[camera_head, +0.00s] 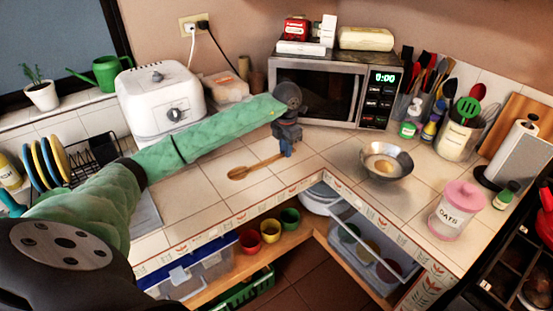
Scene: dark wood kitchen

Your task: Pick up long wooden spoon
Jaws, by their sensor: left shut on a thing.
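The long wooden spoon (239,173) lies across the tiled counter (205,195), its bowl end to the left and its handle running up to the right. My left gripper (287,151) points down at the right end of the handle and is shut on it. I cannot tell whether the spoon is touching the counter or slightly above it. The fingertips are small and dark in this view. My right gripper is not in view.
A microwave (330,90) stands close behind my left gripper. A metal bowl (387,163) with food in it and a pink OATS jar (455,208) are to the right. A white appliance (160,97) stands behind my left arm. The counter around the spoon is clear.

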